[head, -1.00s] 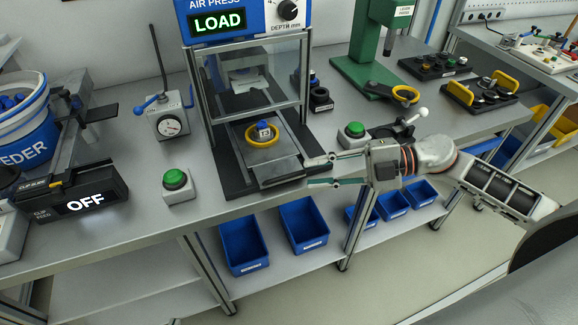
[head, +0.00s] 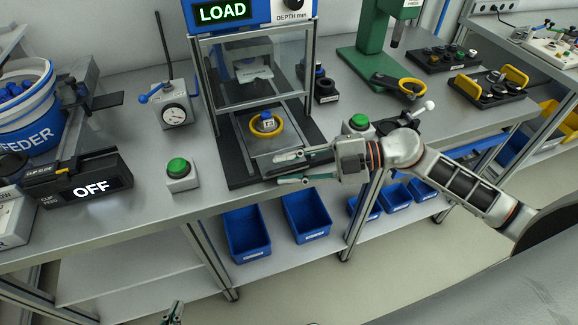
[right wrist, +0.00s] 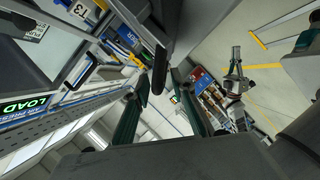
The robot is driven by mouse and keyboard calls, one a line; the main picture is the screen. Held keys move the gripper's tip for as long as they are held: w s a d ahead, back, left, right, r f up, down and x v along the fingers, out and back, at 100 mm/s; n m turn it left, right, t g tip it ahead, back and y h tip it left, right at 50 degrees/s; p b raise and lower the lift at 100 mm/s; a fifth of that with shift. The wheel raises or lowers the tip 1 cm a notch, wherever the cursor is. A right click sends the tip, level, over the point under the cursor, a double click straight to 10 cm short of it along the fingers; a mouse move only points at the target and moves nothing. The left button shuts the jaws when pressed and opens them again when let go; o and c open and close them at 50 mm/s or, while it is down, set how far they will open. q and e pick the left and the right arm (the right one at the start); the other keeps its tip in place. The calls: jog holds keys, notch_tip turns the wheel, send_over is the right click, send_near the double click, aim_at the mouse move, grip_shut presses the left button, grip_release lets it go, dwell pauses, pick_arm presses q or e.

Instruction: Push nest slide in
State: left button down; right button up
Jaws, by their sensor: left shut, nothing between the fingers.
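The nest slide (head: 262,146) is a grey plate in front of the press opening. It carries a yellow ring (head: 279,136) around a part with a blue top and a T3 label (head: 267,122). My right gripper (head: 290,168) is at the slide's front right edge. Its two green fingers are apart, pointing left along that edge; I cannot tell whether they touch it. In the right wrist view its fingers (right wrist: 158,110) are spread, with a dark bar end (right wrist: 160,69) near them. My left gripper (head: 174,313) shows only its closed tips at the bottom edge.
The press (head: 256,70) has clear guards and reads LOAD. Green buttons stand on its left (head: 180,170) and right (head: 358,122). A dial gauge (head: 174,114) is further left. Blue bins (head: 247,235) sit on the lower shelf.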

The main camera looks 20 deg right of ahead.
aim_at(267, 122)
grip_shut()
jog(key=w+b, duration=0.1)
jog(key=w, duration=0.6)
jog(key=w+b, duration=0.1)
jog(key=w, duration=0.6)
jog(key=shift+w+a+f, duration=0.1)
jog(key=shift+w+a, duration=0.1)
jog(key=shift+w, duration=0.2)
jog(key=shift+w+b, duration=0.35)
jog(key=shift+w, duration=0.25)
jog(key=shift+w+r, duration=0.15)
jog(key=shift+r, duration=0.05)
grip_release()
jog(key=shift+w+f, duration=0.1)
